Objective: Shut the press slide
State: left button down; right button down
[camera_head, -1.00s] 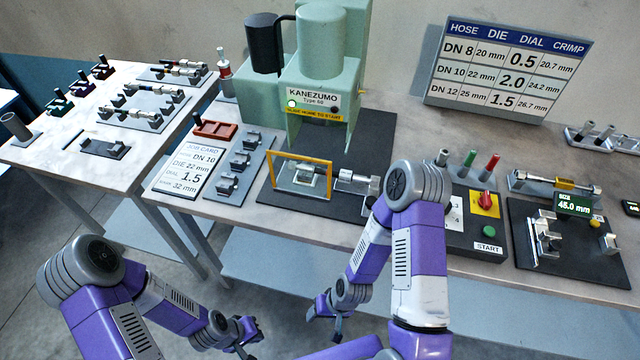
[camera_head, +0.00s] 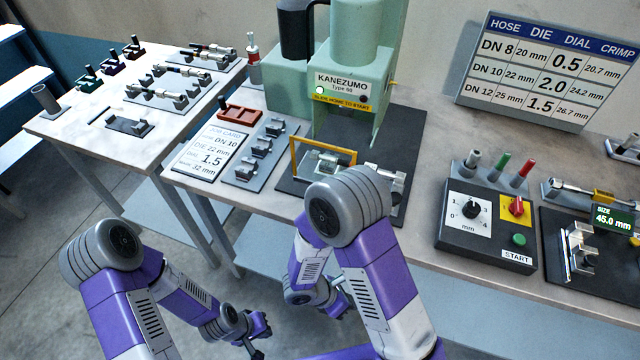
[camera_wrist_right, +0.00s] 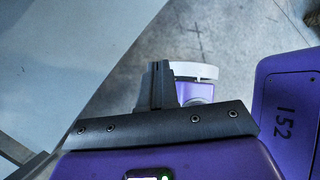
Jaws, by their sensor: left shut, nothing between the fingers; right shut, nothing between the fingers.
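The green press (camera_head: 382,82) is labelled KANEZUMO Type 60 and has a yellow strip reading, as far as I can tell, "slide home to start". In front of it, a slide plate with an upright yellow frame (camera_head: 296,158) sits out on the dark base. A metal fitting stands to its right, partly hidden by my right arm. My left gripper (camera_head: 259,338) is shut and empty, low in front of the bench. My right gripper (camera_head: 343,302) is mostly behind my right arm, also below the bench top. Its closed fingers show in the right wrist view (camera_wrist_right: 158,85). Neither gripper touches the slide.
A job card (camera_head: 208,153), a die rack (camera_head: 252,154) and a red tray (camera_head: 240,114) lie left of the slide. A control box (camera_head: 488,240) with dial and START button stands right. A side table (camera_head: 80,128) holds several fittings. The bench's front edge lies between my grippers and the slide.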

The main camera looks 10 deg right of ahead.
jog(key=w+a+r+n+t+h, duration=0.3)
jog(key=w+r+n+t, duration=0.3)
jog(key=w, duration=0.3)
jog(key=n+t+y, duration=0.1)
jog(key=n+t, duration=0.1)
jog(key=t, duration=0.8)
send_near(324, 170)
jog(key=b+x, duration=0.1)
jog(key=x, duration=0.5)
jog(key=shift+w+d, duration=0.2)
jog(key=shift+w, duration=0.2)
